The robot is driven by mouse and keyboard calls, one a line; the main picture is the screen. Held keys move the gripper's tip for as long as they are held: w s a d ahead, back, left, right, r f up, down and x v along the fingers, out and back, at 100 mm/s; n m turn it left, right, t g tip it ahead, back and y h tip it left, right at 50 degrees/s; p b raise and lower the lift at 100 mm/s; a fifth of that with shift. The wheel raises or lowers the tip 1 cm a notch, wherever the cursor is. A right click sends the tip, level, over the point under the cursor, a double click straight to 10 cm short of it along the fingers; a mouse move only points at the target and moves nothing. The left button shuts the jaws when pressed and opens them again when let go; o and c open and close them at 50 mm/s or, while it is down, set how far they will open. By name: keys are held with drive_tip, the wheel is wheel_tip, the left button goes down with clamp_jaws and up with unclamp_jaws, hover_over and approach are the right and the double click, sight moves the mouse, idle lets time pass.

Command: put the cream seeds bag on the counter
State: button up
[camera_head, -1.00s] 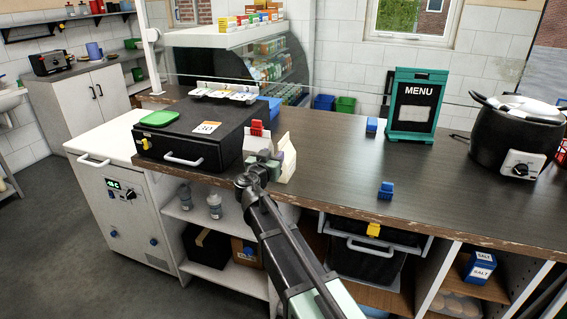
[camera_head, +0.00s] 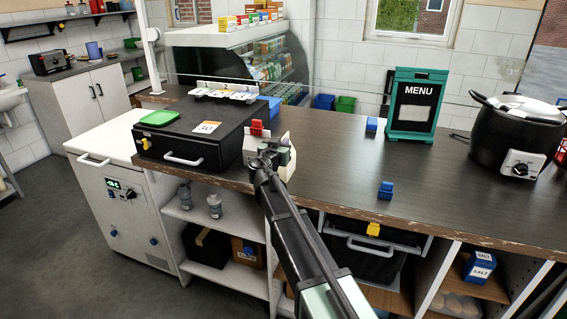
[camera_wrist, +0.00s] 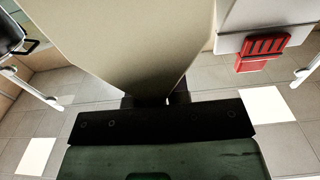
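A cream bag (camera_head: 290,165), probably the seeds bag, shows at the counter's front edge, partly hidden by my arm. In the wrist view the cream bag (camera_wrist: 130,35) fills the upper middle and narrows down to my fingers. My gripper (camera_head: 268,155) is at the bag; in the wrist view the dark fingertips (camera_wrist: 160,98) look closed on its narrow end. I cannot tell whether the bag's base touches the counter. The dark wood counter (camera_head: 335,190) runs across the head view.
A whitish bag with a red clip (camera_head: 257,128) stands close behind left; its clip (camera_wrist: 265,52) shows in the wrist view. A black case (camera_head: 185,140) is further left. A menu stand (camera_head: 415,105), blue clips (camera_head: 385,190) and a black pot (camera_head: 510,135) are right. The counter's middle is clear.

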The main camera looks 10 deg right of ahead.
clamp_jaws()
wheel_tip(320, 180, up, 17)
drive_tip(key=p, duration=1.6)
drive_tip(key=shift+p, duration=0.4)
